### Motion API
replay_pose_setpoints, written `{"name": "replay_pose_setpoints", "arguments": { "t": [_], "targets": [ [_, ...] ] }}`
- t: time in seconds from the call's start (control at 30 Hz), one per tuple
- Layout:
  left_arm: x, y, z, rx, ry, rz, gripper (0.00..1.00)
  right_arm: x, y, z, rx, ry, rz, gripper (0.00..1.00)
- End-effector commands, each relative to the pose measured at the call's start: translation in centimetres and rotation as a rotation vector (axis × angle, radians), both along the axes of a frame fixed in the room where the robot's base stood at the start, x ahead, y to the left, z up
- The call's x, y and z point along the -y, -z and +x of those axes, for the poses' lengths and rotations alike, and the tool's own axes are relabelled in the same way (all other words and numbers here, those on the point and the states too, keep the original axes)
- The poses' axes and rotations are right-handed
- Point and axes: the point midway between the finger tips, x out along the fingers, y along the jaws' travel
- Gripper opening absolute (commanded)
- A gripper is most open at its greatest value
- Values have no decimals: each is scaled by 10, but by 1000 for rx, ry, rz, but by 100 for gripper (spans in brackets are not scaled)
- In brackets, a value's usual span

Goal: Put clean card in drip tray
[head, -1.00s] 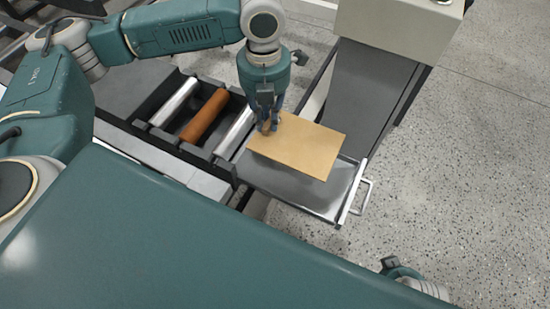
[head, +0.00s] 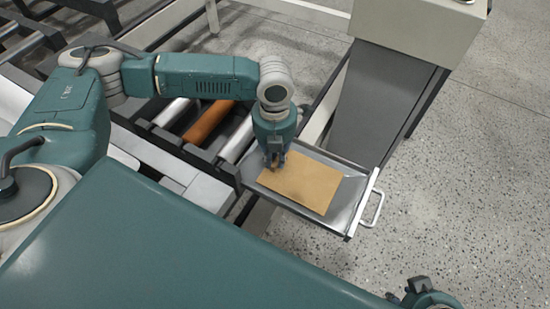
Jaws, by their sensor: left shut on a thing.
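A plain tan card (head: 306,185) lies flat over the inside of the metal drip tray (head: 347,208). The tray is pulled out and has a handle on its right side. My left gripper (head: 274,163) points down and is shut on the card's upper left edge. The fingertips partly hide that corner. I cannot tell whether the card touches the tray floor or is held just above it. Part of my right arm shows at the bottom right edge, but its fingers cannot be made out.
A roller conveyor with silver rollers and one orange-brown roller (head: 208,122) stands left of the tray. A grey machine column (head: 378,105) rises behind the tray. Speckled floor (head: 470,180) lies open to the right.

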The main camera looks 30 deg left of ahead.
Motion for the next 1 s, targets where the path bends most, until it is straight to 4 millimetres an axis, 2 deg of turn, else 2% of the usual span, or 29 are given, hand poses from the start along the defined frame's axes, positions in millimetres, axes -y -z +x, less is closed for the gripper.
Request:
{"name": "replay_pose_setpoints", "arguments": {
  "t": [0.27, 0.3, 0.37, 0.73, 0.87, 1.0],
  "targets": [
    [0, 0, 0, -1, -1, 0, 0, 0, -3, 0, 0, 0, 0, 30],
    [0, 1, 0, 0, -1, 0, 23, 0, -2, 0, 0, 0, 0, 30],
    [0, 1, 0, 0, -1, 0, 35, 0, -2, 0, 0, 0, 0, 30],
    [0, -4, 0, 1, 0, 0, 36, 0, -1, 0, 1, 0, 0, 30],
    [0, -23, 0, 1, -1, -1, 36, 0, -9, 0, 0, 0, 0, 30],
    [0, -55, 1, 3, 0, -1, 36, 0, -21, 0, 0, 0, 0, 30]
  ]
}}
